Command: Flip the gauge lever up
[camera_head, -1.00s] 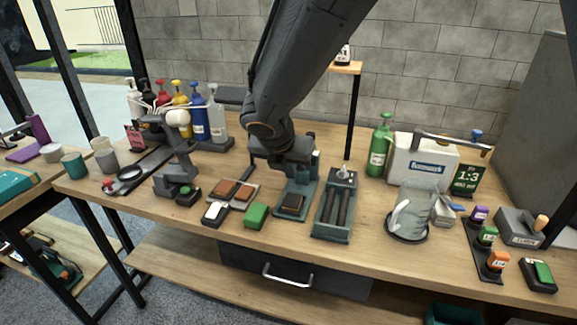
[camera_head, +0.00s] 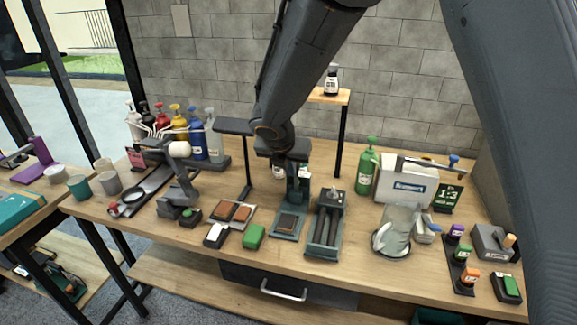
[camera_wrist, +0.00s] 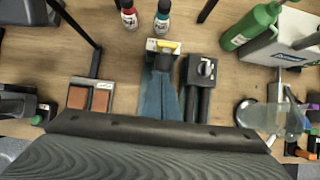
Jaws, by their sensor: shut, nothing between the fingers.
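A teal stand with a dark pad (camera_head: 289,223) stands mid-table, its upright part (camera_head: 299,187) rising at the back. In the wrist view, a teal upright (camera_wrist: 160,97) has a small yellow-and-white face (camera_wrist: 163,46) at its far end, perhaps the gauge. I cannot pick out the lever or tell its angle for certain. My gripper (camera_head: 284,160) is shut and empty, above and behind the stand in the head view. Its fingertips are hard to make out, and contact cannot be judged. The dark body of my gripper fills the bottom of the wrist view.
A teal two-roller unit (camera_head: 325,226) with a knob stands close on the right. Brown pads (camera_head: 234,212) and a green block (camera_head: 254,237) are on the left. A green bottle (camera_head: 366,171), white box (camera_head: 408,186) and glass jug (camera_head: 395,232) stand farther right.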

